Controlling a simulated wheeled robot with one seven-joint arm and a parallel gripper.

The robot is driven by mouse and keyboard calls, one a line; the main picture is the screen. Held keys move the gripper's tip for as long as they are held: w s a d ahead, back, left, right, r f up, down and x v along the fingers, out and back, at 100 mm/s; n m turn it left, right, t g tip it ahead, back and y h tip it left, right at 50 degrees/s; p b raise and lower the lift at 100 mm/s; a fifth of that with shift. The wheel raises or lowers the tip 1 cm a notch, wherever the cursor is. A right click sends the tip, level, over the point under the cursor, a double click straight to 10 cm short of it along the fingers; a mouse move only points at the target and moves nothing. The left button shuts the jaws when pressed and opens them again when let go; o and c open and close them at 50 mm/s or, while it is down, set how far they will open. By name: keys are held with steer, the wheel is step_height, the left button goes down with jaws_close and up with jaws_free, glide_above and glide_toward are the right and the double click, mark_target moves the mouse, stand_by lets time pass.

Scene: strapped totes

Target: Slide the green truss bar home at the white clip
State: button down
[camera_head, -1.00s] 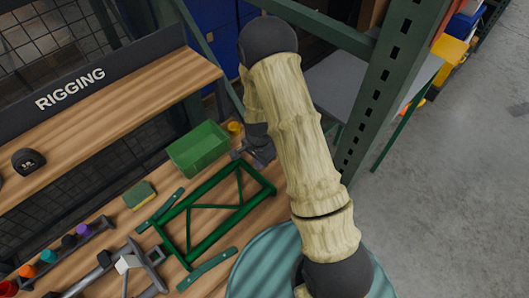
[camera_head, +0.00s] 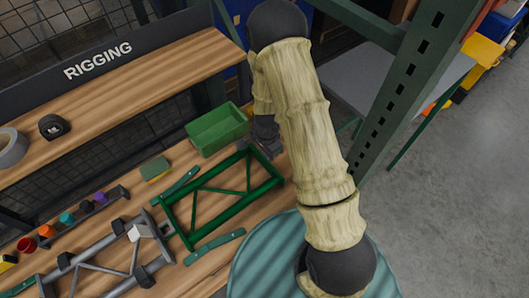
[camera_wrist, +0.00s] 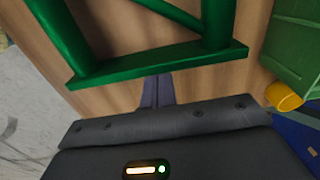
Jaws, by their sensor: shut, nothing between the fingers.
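The green truss bar (camera_head: 208,229), a rectangular frame with inner braces, lies flat on the wooden bench in the head view. Its left end is close to a grey truss frame (camera_head: 95,252) that carries the white clip (camera_head: 140,231); I cannot tell whether they touch. My gripper (camera_head: 268,143) is at the truss's far right end, partly hidden by my arm. In the wrist view, my gripper (camera_wrist: 157,90) is shut and empty, its fingertips close against the outer side of the truss's end bar (camera_wrist: 160,64). Contact cannot be told. The clip is outside the wrist view.
Dark green strips (camera_head: 215,246) lie along both long sides of the truss. A green bin (camera_head: 217,130) stands behind its right end, with a yellow cylinder (camera_wrist: 284,96) beside it. A sponge (camera_head: 155,168) lies behind. A green rack post (camera_head: 405,90) rises right of my arm.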

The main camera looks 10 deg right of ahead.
steer(key=shift+s+a, duration=0.4)
steer(key=shift+a, duration=0.1)
steer(key=shift+f, duration=0.1)
steer(key=w+d, duration=0.1)
steer(key=d, duration=0.1)
steer(key=w+d, duration=0.1)
steer(key=d, duration=0.1)
steer(key=shift+w+d+r, duration=0.1)
steer(key=shift+w+r, duration=0.15)
steer(key=shift+w, duration=0.1)
step_height(320, 180, up, 10)
steer(key=b, duration=0.1)
steer(key=shift+d+f, duration=0.15)
